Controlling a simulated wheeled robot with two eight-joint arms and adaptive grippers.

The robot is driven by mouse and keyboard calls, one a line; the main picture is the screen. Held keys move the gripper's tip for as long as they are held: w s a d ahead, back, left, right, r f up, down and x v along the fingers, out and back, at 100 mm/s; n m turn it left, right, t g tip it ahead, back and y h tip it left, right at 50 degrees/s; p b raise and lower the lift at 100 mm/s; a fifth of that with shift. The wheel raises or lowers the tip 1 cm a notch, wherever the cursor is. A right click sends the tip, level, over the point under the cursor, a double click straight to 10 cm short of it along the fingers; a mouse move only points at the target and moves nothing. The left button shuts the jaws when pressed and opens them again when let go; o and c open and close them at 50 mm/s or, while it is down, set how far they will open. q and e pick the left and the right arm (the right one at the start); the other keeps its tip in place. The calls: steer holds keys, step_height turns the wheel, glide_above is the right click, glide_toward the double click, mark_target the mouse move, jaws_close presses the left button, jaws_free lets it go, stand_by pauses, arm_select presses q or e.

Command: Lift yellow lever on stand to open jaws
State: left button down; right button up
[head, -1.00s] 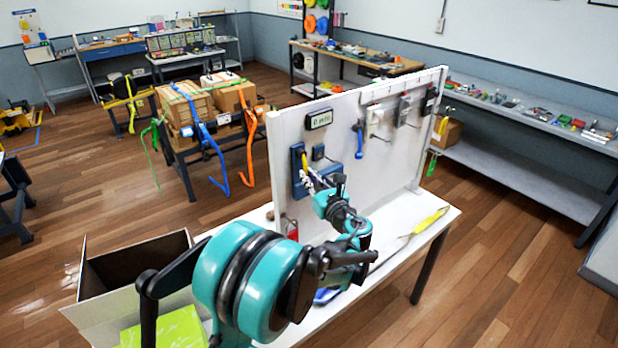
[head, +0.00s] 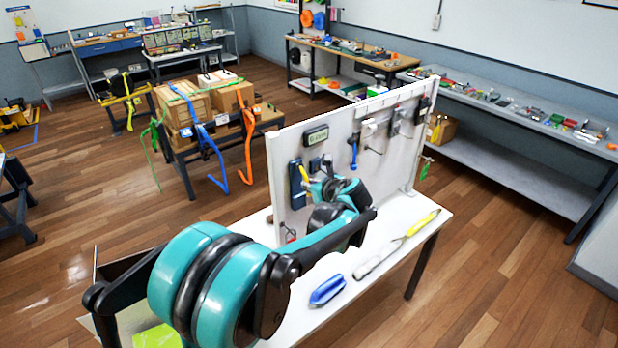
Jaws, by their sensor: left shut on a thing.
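The blue stand (head: 297,192) is mounted on the left part of the white upright panel. Its yellow lever (head: 304,174) shows as a short slanted piece near the stand's top. My left gripper (head: 314,187) is at the stand, shut on the yellow lever. Its fingers are small and partly hidden by my own wrist, so the exact contact is hard to see. The stand's jaws cannot be made out. My right gripper is not in view.
A small display (head: 316,136) hangs above the stand. A blue-handled tool (head: 354,150) hangs to its right. A blue object (head: 327,290) and a yellow-handled tool (head: 423,222) lie on the white table (head: 395,262). An open box stands lower left, mostly behind my arm.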

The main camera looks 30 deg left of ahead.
arm_select(q)
step_height(320, 180, up, 4)
steer(key=g+h+p, duration=0.2)
steer(key=h+p, duration=0.2)
steer(key=shift+f+n+p, duration=0.1)
steer(key=shift+n+p, duration=0.2)
steer(key=shift+p, duration=0.1)
steer(key=shift+w+a+r+g+h+p, duration=0.1)
steer(key=shift+r+g+h+p, duration=0.2)
steer(key=shift+h+p, duration=0.25)
steer(key=shift+a+r+g+h+p, duration=0.1)
steer(key=shift+r+g+h+p, duration=0.1)
steer(key=shift+r+h+p, duration=0.35)
steer(key=shift+w+a+r+n+g+h+p, duration=0.15)
steer(key=shift+r+g+h+p, duration=0.15)
steer(key=shift+h, duration=0.35)
steer(key=shift+a+r+n+g+h+p, duration=0.2)
steer(key=shift+g+h+p, duration=0.1)
steer(key=shift+h, duration=0.35)
steer(key=c, duration=1.6)
jaws_free()
steer(key=a+v, duration=0.1)
steer(key=v, duration=1.1)
steer(key=shift+d, duration=0.4)
